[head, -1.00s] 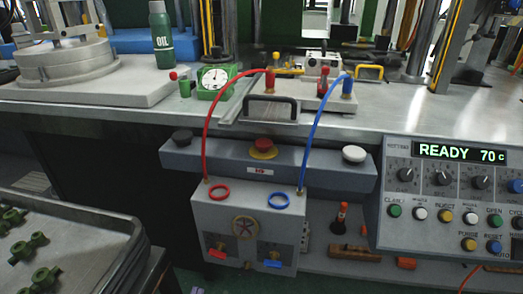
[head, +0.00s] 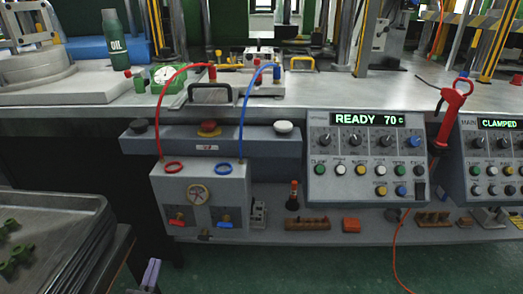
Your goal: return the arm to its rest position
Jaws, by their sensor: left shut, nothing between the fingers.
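My left gripper (head: 150,273) shows only as two pale lilac fingertips at the bottom edge of the head view, left of centre. The fingers are together and hold nothing. They are in front of the bench, over the dark floor, to the right of the metal tray rack (head: 90,225) and apart from it. The rest of the left arm is out of the picture. My right gripper is not in view.
A grey box with red and blue hoses (head: 200,198) hangs at the bench front. A control panel (head: 365,150) reads READY 70 c; another (head: 497,160) reads CLAMPED. A low shelf (head: 330,240) holds small tools. Green floor (head: 300,275) in front is clear.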

